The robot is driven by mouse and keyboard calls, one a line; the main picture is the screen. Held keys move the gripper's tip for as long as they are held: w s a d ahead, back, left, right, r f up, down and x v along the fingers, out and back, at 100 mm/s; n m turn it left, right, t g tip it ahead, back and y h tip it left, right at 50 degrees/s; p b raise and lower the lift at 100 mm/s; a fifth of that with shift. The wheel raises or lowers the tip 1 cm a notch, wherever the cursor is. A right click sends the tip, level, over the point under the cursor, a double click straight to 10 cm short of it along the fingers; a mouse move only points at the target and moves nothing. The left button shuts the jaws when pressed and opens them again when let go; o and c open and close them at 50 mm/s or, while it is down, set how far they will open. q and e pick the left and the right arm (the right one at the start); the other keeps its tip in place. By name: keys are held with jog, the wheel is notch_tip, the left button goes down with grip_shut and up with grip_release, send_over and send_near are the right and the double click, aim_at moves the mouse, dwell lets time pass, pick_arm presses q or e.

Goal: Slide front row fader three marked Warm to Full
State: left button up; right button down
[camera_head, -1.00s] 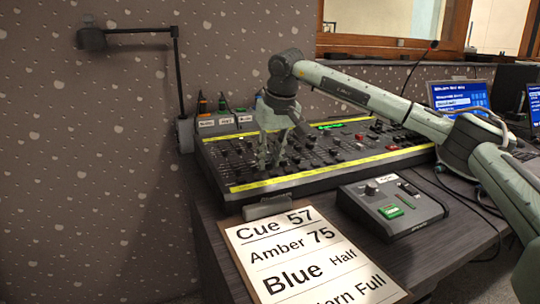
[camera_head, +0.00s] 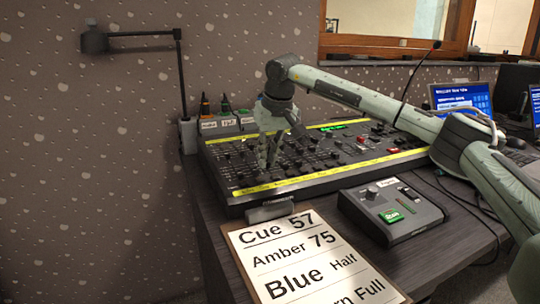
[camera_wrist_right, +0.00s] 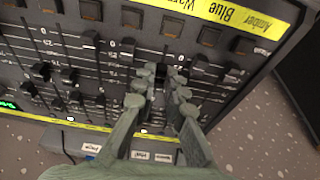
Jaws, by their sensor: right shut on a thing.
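The lighting console (camera_head: 340,180) lies on the desk with rows of black faders. My right gripper (camera_head: 268,164) reaches down onto the fader rows near the front left of the console. In the wrist view the right gripper's fingertips (camera_wrist_right: 167,78) are closed around a small dark fader cap, mostly hidden between them. This fader is in line with the Warm label (camera_wrist_right: 174,25) on the yellow strip, a little way from the strip. Neighbouring fader caps (camera_wrist_right: 127,48) stand close on both sides. My left gripper is not in view.
A card (camera_head: 300,260) with Cue, Amber, Blue and another line lies in front of the console. A small control box (camera_head: 392,214) with a green button stands to its right. A laptop (camera_head: 463,97) stands at the back right. The wall is at left.

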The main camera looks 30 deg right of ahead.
aim_at(268, 170)
jog(key=shift+w+d+r+p, duration=0.1)
jog(key=shift+w+r+p, duration=0.05)
jog(key=shift+w+p, duration=0.65)
jog(key=shift+w+r+p, duration=0.15)
jog(key=shift+w+p, duration=0.55)
jog(key=shift+w, duration=0.2)
jog(key=shift+w+f, duration=0.1)
jog(key=shift+w, duration=0.05)
jog(key=c, duration=1.8)
grip_release()
jog(key=shift+c, duration=0.2)
jog(key=shift+r+p, duration=1.2)
jog(key=shift+r, duration=0.1)
jog(key=v, duration=1.2)
